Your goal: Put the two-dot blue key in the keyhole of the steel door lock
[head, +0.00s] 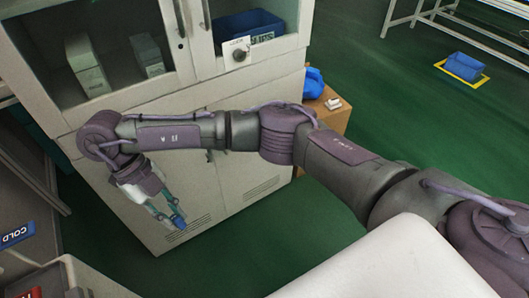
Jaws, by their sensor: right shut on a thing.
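My right gripper (169,214) hangs low in front of the lower doors of the grey cabinet (265,160). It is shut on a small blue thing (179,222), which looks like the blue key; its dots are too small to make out. A pale plate with a dark round lock (238,55) is fixed at the upper right of the cabinet front, and I take it for the steel door lock. Its keyhole is too small to see. The gripper is well below and left of the lock, apart from it. My left gripper is not in view.
The cabinet's glazed upper doors show grey boxes (86,66) and a blue bin (248,27). A brown box (330,117) with a blue item (313,82) stands right of the cabinet. A blue crate (461,67) lies on the green floor.

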